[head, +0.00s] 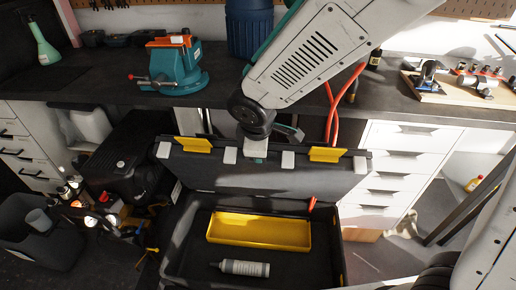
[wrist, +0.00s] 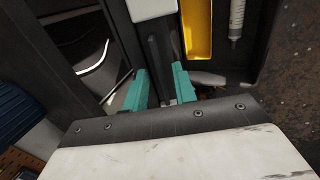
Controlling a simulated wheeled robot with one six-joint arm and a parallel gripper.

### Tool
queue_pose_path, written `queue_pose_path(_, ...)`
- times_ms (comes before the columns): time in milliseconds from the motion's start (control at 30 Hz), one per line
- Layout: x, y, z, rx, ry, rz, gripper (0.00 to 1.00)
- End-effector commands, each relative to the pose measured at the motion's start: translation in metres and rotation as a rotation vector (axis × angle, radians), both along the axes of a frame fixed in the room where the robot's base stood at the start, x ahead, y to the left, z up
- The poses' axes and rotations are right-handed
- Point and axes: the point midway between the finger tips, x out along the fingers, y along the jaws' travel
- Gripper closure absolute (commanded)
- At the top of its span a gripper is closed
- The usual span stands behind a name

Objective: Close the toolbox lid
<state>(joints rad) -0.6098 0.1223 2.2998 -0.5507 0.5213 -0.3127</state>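The black toolbox (head: 178,240) stands open in the lower middle of the head view. Its lid (head: 330,180) is raised, with yellow latches and white blocks along its upper edge. My gripper (head: 272,142) is at the middle of that upper edge. In the wrist view its teal fingers (wrist: 160,88) are spread apart, one on each side of the dark lid edge (wrist: 158,45). I cannot tell whether either finger touches the lid. The toolbox holds a yellow tray (head: 260,243) and a grey-white tube (head: 245,268).
Behind the lid is the dark workbench (head: 110,70) with a teal vise (head: 178,72), a green spray bottle (head: 44,42) and a blue container (head: 248,25). White drawers (head: 395,165) stand right of the lid. A black case (head: 125,160) and cluttered small items stand at left.

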Motion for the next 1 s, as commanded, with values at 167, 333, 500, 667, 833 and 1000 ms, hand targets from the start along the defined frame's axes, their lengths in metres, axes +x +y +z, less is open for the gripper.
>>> queue_pose_path(167, -0.001, 0.001, 0.002, 0.000, -0.001, 0.001, 0.73)
queue_pose_path(333, -0.008, 0.003, 0.023, 0.003, -0.005, 0.001, 0.73)
queue_pose_path(500, -0.019, 0.004, 0.051, 0.002, -0.003, 0.002, 0.73)
queue_pose_path(667, -0.025, 0.005, 0.068, 0.001, -0.002, 0.001, 0.73)
queue_pose_path(833, -0.028, 0.006, 0.073, 0.000, 0.000, 0.000, 0.73)
queue_pose_path(1000, -0.028, 0.006, 0.073, 0.000, 0.000, 0.000, 0.73)
